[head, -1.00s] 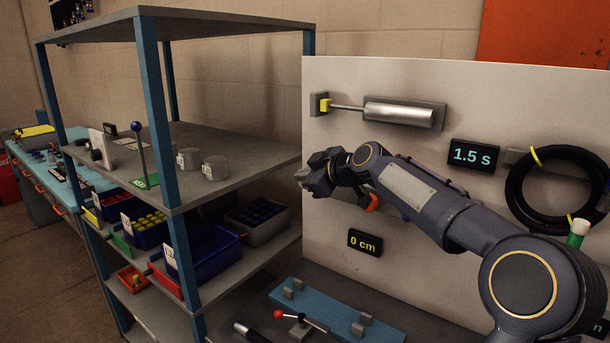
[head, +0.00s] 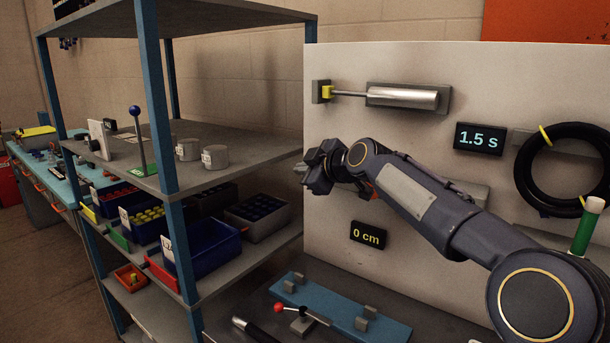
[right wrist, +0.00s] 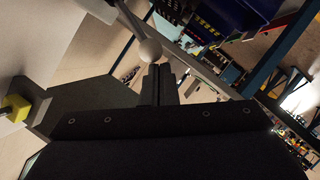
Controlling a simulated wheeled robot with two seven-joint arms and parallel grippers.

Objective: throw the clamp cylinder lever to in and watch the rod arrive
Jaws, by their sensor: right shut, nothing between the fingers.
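The silver clamp cylinder (head: 402,97) is on the white panel, its thin rod (head: 348,93) out to the left. The yellow rod tip (head: 327,92) is at a small grey block; a yellow block (right wrist: 15,108) also shows in the right wrist view. My right gripper (head: 312,172) is in front of the panel's left edge, below the cylinder. In the right wrist view its fingers (right wrist: 158,80) are shut and empty, close to a pale ball on a lever rod (right wrist: 133,22). I cannot tell whether they touch. The gripper hides this lever in the head view. My left gripper is not in view.
Displays read "1.5 s" (head: 479,139) and "0 cm" (head: 369,235). A black hose coil (head: 522,175) hangs at right. A red-knobbed lever (head: 279,308) is by the blue plate (head: 385,326) below. A shelf (head: 240,170) with bins stands left of the panel.

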